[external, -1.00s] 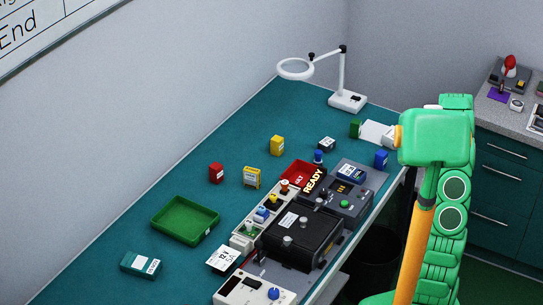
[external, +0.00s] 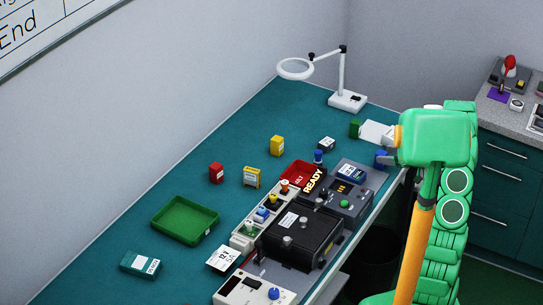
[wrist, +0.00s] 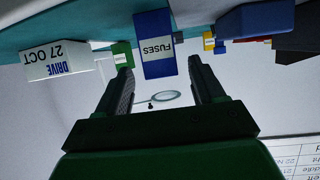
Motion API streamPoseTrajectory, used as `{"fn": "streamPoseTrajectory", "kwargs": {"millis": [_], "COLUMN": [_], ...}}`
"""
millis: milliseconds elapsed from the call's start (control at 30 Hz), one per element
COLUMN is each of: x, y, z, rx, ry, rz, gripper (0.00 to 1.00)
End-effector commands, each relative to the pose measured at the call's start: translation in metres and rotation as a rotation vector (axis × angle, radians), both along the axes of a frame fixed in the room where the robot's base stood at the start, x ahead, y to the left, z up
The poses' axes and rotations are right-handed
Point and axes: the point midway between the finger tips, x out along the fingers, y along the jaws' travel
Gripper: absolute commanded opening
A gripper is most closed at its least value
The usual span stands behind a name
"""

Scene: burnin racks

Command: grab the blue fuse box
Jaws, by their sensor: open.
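The blue fuse box (external: 381,161), labelled FUSES, stands near the right edge of the teal bench. In the wrist view, the blue fuse box (wrist: 154,45) appears upside down between my fingertips, with space on both sides. My gripper (wrist: 162,72) is open and holds nothing. In the external view my gripper (external: 390,159) is right at the box and partly covers it. How far the box lies between the fingers cannot be told.
A green box (external: 354,129) and a white item (external: 376,132) lie just behind the fuse box. A magnifier lamp (external: 347,100) stands at the back. Test equipment (external: 305,236) fills the front edge.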

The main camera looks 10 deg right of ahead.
Motion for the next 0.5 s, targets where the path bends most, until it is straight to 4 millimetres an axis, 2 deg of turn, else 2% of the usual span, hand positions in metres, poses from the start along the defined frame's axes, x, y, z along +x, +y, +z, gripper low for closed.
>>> {"fn": "streamPoseTrajectory", "kwargs": {"millis": [300, 500], "x": [0.024, 0.032], "y": [0.022, 0.029], "z": [-0.013, -0.019], "rx": [0.002, 0.002], "ry": [-0.001, 0.001], "rz": [0.002, 0.000], "gripper": [0.68, 0.68]}}
